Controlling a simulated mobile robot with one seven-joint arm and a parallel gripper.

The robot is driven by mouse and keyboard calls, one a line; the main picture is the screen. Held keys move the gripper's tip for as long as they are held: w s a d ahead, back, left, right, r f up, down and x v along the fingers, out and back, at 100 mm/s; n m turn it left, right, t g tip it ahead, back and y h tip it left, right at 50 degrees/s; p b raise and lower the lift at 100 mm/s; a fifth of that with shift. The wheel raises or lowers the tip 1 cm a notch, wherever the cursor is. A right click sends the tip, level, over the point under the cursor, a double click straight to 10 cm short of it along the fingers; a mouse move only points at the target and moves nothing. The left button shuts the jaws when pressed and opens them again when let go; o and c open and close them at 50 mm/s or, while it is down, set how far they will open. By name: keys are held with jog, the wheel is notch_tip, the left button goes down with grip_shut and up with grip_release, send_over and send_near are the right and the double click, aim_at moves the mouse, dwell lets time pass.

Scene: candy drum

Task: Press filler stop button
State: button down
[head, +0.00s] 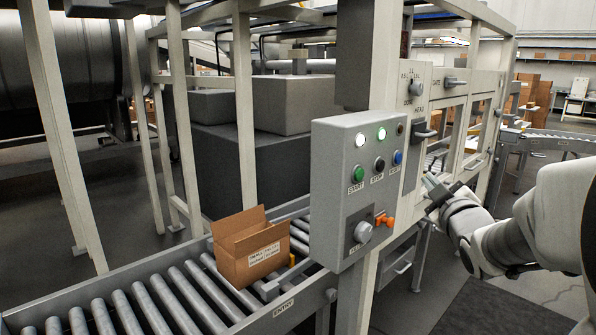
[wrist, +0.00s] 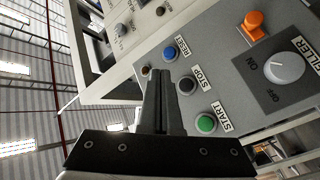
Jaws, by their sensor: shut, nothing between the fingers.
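A grey control box (head: 340,230) stands on a post in the middle of the head view. Its black STOP button (head: 380,163) sits between the green START button (head: 359,174) and the blue RESET button (head: 397,157). In the wrist view the STOP button (wrist: 187,85) is just right of my fingertips, partly close to their edge. The START button (wrist: 206,123) and RESET button (wrist: 169,53) lie on either side of it. My gripper (wrist: 160,78) is shut and empty. In the head view my gripper (head: 430,182) is right of the box; contact with the button cannot be told.
The box also carries a FILLER knob (wrist: 285,67) and an orange part (wrist: 254,20). An open carton (head: 252,250) stands on the roller conveyor (head: 150,305). A machine frame (head: 450,95) rises behind.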

aim_at(380, 166)
jog(key=shift+w+d, duration=0.1)
jog(key=shift+d, duration=0.2)
jog(key=w+a+b, duration=0.1)
jog(key=w+a, duration=0.4)
jog(key=w, duration=0.2)
jog(key=shift+a, duration=0.2)
dwell(0.3)
jog(key=shift+a+f+b, duration=0.1)
jog(key=shift+b, duration=0.25)
dwell(1.6)
jog(key=shift+w+a+b, duration=0.2)
jog(key=shift+w+b, duration=0.1)
jog(key=shift+b, duration=0.05)
